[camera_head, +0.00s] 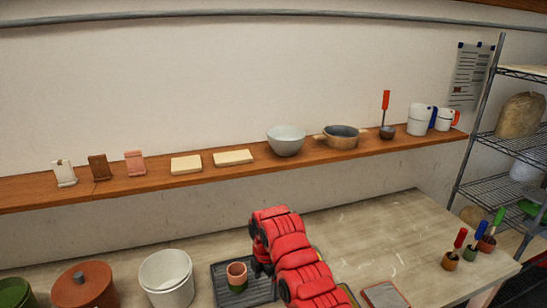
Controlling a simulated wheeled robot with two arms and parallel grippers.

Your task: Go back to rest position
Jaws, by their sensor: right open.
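My right arm reaches in from the bottom with red links. Its dark gripper (260,267) points down over the right part of a dark ribbed tray (222,296), just right of a small cup (237,270). The cup is pinkish-orange above and green below, and stands upright on the tray. The gripper is open, and I see nothing held in it. The arm hides part of its fingers and the tray's right side. I cannot tell whether the gripper touches the cup. My left gripper is not in view.
A white bin (166,279) and an orange lidded pot (85,287) stand left of the tray. A flat grey item (385,295) lies right of my arm. Several colored-handled tools stand at right. A wooden shelf (130,186) runs behind. The table's right-middle (390,235) is clear.

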